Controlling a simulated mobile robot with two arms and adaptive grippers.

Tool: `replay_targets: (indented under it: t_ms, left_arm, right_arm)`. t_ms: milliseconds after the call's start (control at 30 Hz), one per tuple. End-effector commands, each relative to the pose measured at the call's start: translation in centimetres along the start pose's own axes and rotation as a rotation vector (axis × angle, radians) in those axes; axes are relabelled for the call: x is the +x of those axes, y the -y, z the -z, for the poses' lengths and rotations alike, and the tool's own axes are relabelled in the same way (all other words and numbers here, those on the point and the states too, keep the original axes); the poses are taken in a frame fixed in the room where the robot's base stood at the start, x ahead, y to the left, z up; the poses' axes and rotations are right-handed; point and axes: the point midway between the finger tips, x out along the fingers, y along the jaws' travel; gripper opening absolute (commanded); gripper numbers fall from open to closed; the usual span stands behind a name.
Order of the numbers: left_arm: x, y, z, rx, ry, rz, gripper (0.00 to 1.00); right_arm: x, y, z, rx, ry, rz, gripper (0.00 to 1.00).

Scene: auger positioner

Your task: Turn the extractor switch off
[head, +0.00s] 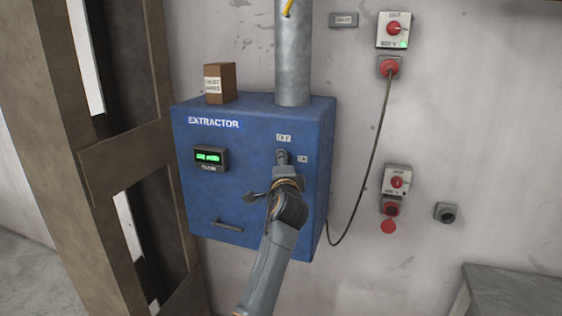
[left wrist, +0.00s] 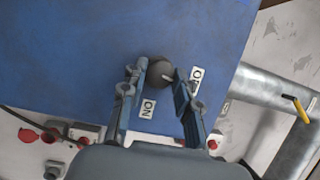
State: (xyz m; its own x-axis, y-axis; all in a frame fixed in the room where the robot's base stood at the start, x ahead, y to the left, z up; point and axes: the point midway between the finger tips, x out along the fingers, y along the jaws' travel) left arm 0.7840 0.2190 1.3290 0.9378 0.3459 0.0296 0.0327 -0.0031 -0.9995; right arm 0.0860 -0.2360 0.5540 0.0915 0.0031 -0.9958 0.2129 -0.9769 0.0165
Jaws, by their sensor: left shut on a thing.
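The blue extractor box (head: 225,180) hangs on the wall. Its dark round switch knob (head: 282,155) is on the front, with an OFF label (head: 284,138) above it and an ON label (head: 303,159) to its right. My left gripper (head: 284,166) is at the knob and partly hides it. In the left wrist view, the fingers of my left gripper (left wrist: 158,82) are on either side of the knob (left wrist: 158,72), shut on it. A pale mark on the knob lies on the side nearer the OFF label (left wrist: 196,76); its exact direction is hard to tell. My right gripper is not in view.
A display (head: 209,157) on the box is lit green. A brown box (head: 220,83) and a metal duct (head: 293,60) are on top. Red-knobbed wall switches (head: 394,29) and a hanging cable (head: 375,160) are to the right. A wooden post (head: 60,110) stands at left.

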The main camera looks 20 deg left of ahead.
Motion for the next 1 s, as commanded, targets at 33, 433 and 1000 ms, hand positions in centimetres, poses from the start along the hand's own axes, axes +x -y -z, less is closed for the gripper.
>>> replay_targets:
  t_ms: [33, 433, 1000]
  left_arm:
    - [-0.01, 0.12, 0.03, -0.028, 0.001, -0.013, 0.0]
    - [0.0, 0.03, 0.0, -0.15, 0.006, -0.063, 0.0]
    - [0.01, 0.01, -0.01, -0.159, 0.006, -0.067, 0.51]
  right_arm:
    - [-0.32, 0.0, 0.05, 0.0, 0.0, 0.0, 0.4]
    - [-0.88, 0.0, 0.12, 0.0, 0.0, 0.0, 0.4]
    - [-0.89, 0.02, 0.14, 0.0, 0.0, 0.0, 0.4]
